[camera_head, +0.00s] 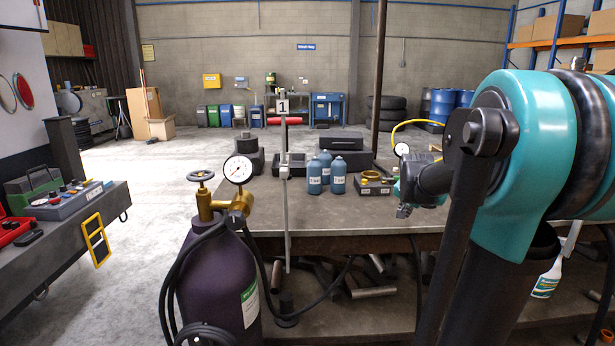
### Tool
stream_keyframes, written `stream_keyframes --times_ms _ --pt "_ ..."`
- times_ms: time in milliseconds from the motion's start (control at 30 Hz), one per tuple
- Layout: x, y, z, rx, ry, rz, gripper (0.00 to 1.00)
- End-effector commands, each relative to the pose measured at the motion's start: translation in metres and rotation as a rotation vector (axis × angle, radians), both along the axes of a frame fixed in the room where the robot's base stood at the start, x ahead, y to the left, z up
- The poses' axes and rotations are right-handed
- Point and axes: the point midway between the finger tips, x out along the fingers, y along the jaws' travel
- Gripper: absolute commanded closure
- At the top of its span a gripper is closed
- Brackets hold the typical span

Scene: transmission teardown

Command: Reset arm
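My teal and black arm (515,150) fills the right side of the head camera view. It reaches left over the workbench (350,218). My gripper (404,211) is at the arm's left end, small and partly hidden by the wrist, above the right part of the bench top. I cannot tell whether its fingers are open or shut, and nothing is clearly seen in it.
Blue bottles (338,178) stand mid-bench, left of my gripper, beside a small dark box with yellow parts (372,182). A purple gas cylinder (218,285) stands front left. The floor (150,220) further left is open.

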Motion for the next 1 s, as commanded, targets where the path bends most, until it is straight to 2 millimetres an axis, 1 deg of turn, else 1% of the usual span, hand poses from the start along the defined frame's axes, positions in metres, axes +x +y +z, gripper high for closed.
stream_keyframes --times_ms 33,67,167,200,267,300,367,400,500,600,700,1000 --pt "-0.019 0.013 -0.015 -0.015 0.025 0.048 1.00" --pt "-0.030 0.020 -0.024 -0.026 0.042 0.079 1.00" --pt "-0.078 0.048 -0.060 -0.068 0.107 0.209 1.00" --pt "-0.100 0.059 -0.076 -0.086 0.134 0.266 1.00" --pt "-0.132 0.073 -0.098 -0.111 0.173 0.350 1.00" --pt "-0.152 0.082 -0.112 -0.126 0.196 0.406 1.00" --pt "-0.182 0.093 -0.132 -0.147 0.227 0.483 1.00" --pt "-0.199 0.099 -0.143 -0.158 0.245 0.530 1.00" --pt "-0.236 0.110 -0.166 -0.184 0.281 0.627 1.00" --pt "-0.259 0.116 -0.180 -0.199 0.303 0.689 1.00" --pt "-0.269 0.118 -0.186 -0.205 0.314 0.717 1.00" --pt "-0.270 0.119 -0.187 -0.206 0.315 0.722 1.00"
